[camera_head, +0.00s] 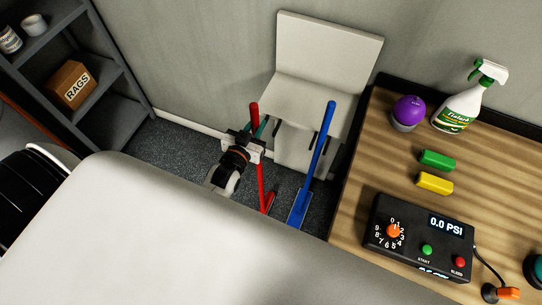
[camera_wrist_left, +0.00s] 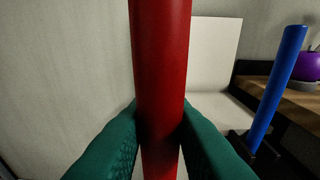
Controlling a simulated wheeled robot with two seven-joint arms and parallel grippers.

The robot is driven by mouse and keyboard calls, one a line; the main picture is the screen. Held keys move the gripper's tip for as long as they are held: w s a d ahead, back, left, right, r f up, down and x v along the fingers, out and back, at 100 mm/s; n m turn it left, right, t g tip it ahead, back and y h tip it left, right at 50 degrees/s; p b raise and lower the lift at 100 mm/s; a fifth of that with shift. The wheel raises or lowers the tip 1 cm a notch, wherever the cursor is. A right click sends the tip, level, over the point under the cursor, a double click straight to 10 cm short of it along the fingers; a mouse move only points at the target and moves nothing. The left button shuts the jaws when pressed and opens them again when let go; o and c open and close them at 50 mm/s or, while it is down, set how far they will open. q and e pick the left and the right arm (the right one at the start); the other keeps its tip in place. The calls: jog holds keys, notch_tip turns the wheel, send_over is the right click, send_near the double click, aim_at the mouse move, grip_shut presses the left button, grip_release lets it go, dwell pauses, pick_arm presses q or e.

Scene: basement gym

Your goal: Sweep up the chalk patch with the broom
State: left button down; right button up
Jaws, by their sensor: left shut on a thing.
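A long red handle (camera_head: 260,180) stands nearly upright before a pale stand, with a red piece at its lower end; it looks like the broom, but its head is mostly hidden. My left gripper (camera_head: 258,135) is shut on this handle near its upper part. In the left wrist view, the green fingers close on both sides of the red handle (camera_wrist_left: 161,60). A blue handle (camera_head: 320,145) with a flat blue lower end stands apart to the right; it also shows in the left wrist view (camera_wrist_left: 277,88). I see no chalk patch. My right gripper is not in view.
The pale stand (camera_head: 325,50) with dark clips is against the wall. A wooden table (camera_head: 360,175) on the right bears a spray bottle (camera_head: 470,100), a purple ball (camera_head: 409,110) and a gauge box (camera_head: 420,235). Grey shelves (camera_head: 100,90) stand left. Dark floor shows between.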

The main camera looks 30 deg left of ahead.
pick_arm(q)
jog(key=shift+s+d+r+p, duration=0.15)
jog(key=shift+s+p, duration=0.35)
jog(key=shift+s, duration=1.05)
